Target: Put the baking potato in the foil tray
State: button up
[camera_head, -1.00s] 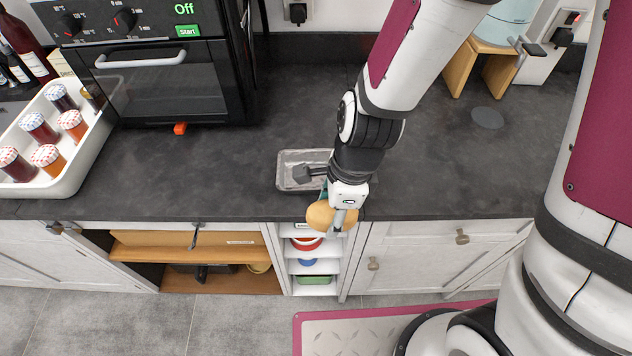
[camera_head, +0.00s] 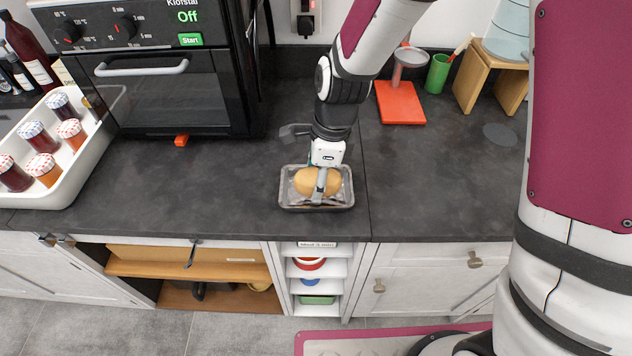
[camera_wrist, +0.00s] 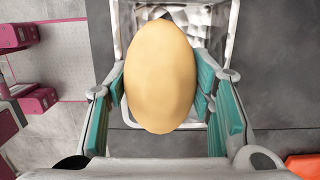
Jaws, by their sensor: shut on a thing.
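The baking potato (camera_head: 309,181) is a smooth tan oval. My gripper (camera_head: 320,184) is shut on it, with one finger showing across its near side. In the head view the potato is over the foil tray (camera_head: 337,203), a shallow grey tray on the dark worktop, within its rim. In the wrist view the potato (camera_wrist: 160,75) sits between the teal finger pads of my gripper (camera_wrist: 160,95), and the crinkled tray (camera_wrist: 222,22) shows behind it. I cannot tell whether the potato touches the tray floor.
A black oven (camera_head: 160,85) stands to the left, with a white crate (camera_head: 75,180) of several jars beyond it. A red board (camera_head: 400,104) and a green cup (camera_head: 438,74) stand at the back right. The worktop right of the tray is clear.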

jog(key=shift+w+a+f, duration=0.1)
jog(key=shift+w+a, duration=0.05)
jog(key=shift+w, duration=0.55)
jog(key=shift+f, duration=1.7)
jog(key=shift+f, duration=0.1)
jog(key=o, duration=1.1)
jog(key=r, duration=0.4)
jog(key=d+r, duration=0.1)
jog(key=r, duration=0.3)
jog(key=d+r, duration=0.1)
jog(key=r, duration=0.3)
jog(key=shift+r, duration=0.1)
